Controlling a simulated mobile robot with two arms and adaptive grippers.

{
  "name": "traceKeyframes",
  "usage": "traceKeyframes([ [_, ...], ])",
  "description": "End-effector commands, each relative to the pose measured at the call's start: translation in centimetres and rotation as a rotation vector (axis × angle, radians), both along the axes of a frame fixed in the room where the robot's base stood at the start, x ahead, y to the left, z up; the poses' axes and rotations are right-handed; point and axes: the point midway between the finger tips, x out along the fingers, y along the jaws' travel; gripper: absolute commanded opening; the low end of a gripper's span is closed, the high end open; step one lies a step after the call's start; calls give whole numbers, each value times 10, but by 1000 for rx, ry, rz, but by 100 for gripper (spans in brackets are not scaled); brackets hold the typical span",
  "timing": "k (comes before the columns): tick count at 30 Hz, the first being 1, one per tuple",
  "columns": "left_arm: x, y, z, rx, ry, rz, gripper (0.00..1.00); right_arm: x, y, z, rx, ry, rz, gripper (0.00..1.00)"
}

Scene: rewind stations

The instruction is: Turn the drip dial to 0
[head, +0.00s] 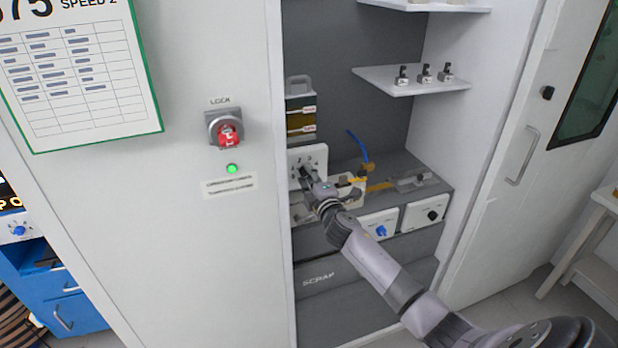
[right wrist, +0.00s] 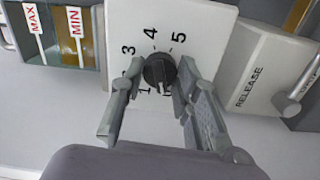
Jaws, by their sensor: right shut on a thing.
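The drip dial (right wrist: 159,70) is a round black knob on a white plate (right wrist: 205,25), printed with the numbers 1, 3, 4 and 5; the marks below the knob are partly covered. My right gripper (right wrist: 157,80) is shut on the dial, one finger on each side. In the head view the plate (head: 318,152) stands in the open cabinet bay, and my right gripper (head: 305,172) reaches it from the lower right, hiding most of the dial. I cannot tell for sure which number the dial points to. My left gripper is not in view.
An oil reservoir (head: 300,112) with MAX and MIN labels stands above the plate. A RELEASE panel (right wrist: 268,68) lies right of it in the wrist view. Boxes with a blue knob (head: 381,231) and a black knob (head: 432,215) sit right of my arm. A red lock switch (head: 226,134) is on the left panel.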

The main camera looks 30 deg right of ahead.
Motion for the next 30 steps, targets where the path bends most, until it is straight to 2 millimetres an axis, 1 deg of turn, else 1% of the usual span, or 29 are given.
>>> traceKeyframes([
  [9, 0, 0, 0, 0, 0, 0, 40, 0, 0, -1, -94, 25, 1, 1],
  [23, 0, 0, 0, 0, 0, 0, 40, 0, 1, -2, -106, 29, 1, 1],
  [24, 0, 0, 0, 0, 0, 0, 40, 0, 1, -2, -106, 29, 1, 30],
  [30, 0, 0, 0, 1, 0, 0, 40, 0, 1, -1, -106, 27, 1, 43],
])
